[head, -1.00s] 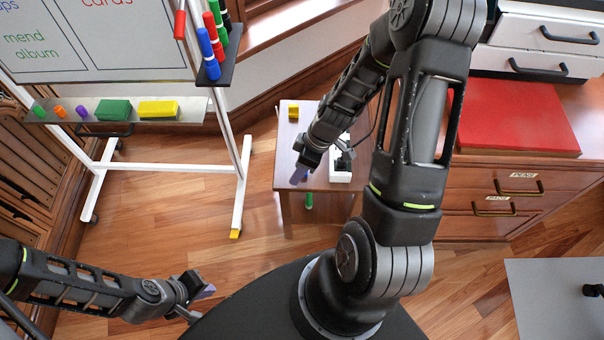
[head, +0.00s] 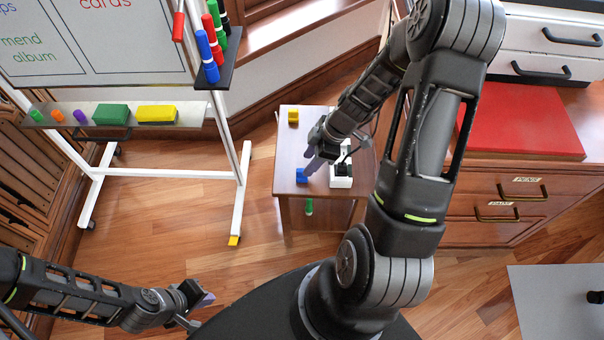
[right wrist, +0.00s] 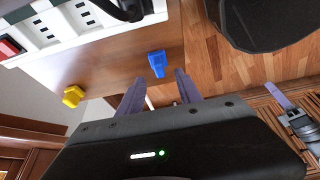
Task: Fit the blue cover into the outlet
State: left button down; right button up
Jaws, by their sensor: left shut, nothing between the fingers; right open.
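The blue cover (head: 301,175) lies on the small wooden side table, near its front left part. It also shows in the right wrist view (right wrist: 157,63), just beyond my fingertips. The white outlet strip (head: 341,176) is on the same table, right of the blue cover; in the right wrist view its sockets (right wrist: 85,28) show, with a black plug in it. My right gripper (head: 309,161) is open and empty, close to the blue cover and apart from it. It also shows in the right wrist view (right wrist: 154,85). My left gripper (head: 207,307) is shut and empty, low at the left, over the floor.
A yellow piece (head: 293,115) sits at the table's back left. A green object (head: 309,206) shows below the table's front edge. A red switch (right wrist: 9,47) is on the strip. The whiteboard stand (head: 243,180) is left of the table, with open floor between.

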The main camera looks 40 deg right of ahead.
jog(key=shift+x, duration=2.6)
jog(key=shift+s+d, duration=0.1)
jog(key=shift+d, duration=0.05)
grip_shut()
